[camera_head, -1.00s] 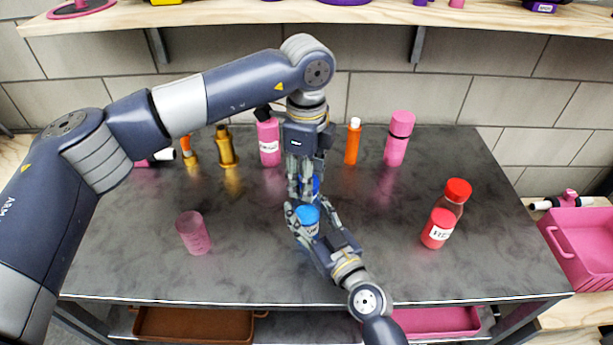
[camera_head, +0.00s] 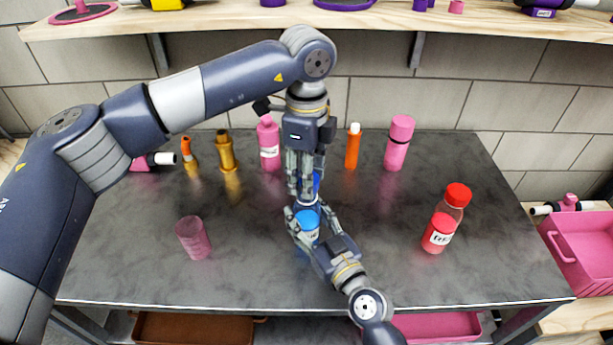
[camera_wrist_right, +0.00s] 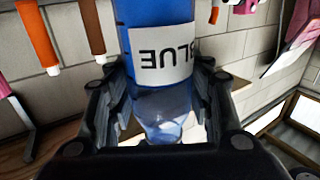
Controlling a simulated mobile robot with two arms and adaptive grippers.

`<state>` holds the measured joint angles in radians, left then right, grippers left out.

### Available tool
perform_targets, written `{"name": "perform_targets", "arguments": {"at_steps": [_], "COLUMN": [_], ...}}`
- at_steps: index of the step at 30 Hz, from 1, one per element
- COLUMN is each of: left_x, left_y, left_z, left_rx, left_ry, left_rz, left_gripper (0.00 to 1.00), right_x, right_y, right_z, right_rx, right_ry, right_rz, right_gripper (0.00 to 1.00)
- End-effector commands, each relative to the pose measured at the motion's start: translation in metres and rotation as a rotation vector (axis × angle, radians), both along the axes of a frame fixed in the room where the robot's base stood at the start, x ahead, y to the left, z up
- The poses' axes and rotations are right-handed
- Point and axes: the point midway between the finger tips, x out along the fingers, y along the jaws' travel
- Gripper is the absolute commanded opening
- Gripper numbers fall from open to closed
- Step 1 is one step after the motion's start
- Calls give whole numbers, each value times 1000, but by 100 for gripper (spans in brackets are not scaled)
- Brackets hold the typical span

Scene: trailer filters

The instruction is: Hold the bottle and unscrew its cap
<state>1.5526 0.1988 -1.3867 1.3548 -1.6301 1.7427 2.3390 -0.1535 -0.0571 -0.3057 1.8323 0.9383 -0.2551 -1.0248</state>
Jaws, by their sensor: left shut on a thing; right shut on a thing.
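The blue bottle (camera_head: 307,222) stands upright near the middle of the table. In the right wrist view the bottle (camera_wrist_right: 160,25) is upside down, with blue liquid, a white BLUE label and a clear shoulder. My right gripper (camera_head: 310,212) comes from the front and is shut around the bottle's upper part; its fingers flank the clear part in the wrist view. My left gripper (camera_head: 304,188) points straight down above the bottle and is shut on the blue cap (camera_head: 317,183), mostly hidden by its fingers. I cannot tell whether the cap still touches the neck.
A red bottle (camera_head: 441,232) stands to the right, a pink cup (camera_head: 193,238) to the left. A pink bottle (camera_head: 269,145), an orange bottle (camera_head: 353,148) and another pink container (camera_head: 398,142) line the back. A shelf (camera_head: 230,22) hangs above.

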Motion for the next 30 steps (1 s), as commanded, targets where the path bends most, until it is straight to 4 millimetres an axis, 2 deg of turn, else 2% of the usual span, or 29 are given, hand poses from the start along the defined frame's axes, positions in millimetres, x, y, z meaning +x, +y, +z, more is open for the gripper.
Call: {"name": "perform_targets", "arguments": {"at_steps": [10,20,27,28,30], "left_x": [0,0,0,0,0], "left_y": [0,0,0,0,0], "left_z": [2,37,40,40,40], "left_rx": [0,-2,-1,-1,-1], "left_ry": [0,-1,1,1,1], "left_rz": [0,0,0,0,0], "left_gripper": [9,9,9,9,9], "right_x": [0,0,0,0,0], "right_y": [0,0,0,0,0], "right_z": [0,0,0,0,0], "right_rx": [0,0,0,0,0], "right_ry": [0,0,0,0,0], "right_rz": [0,0,0,0,0], "right_gripper": [0,0,0,52,68]}}
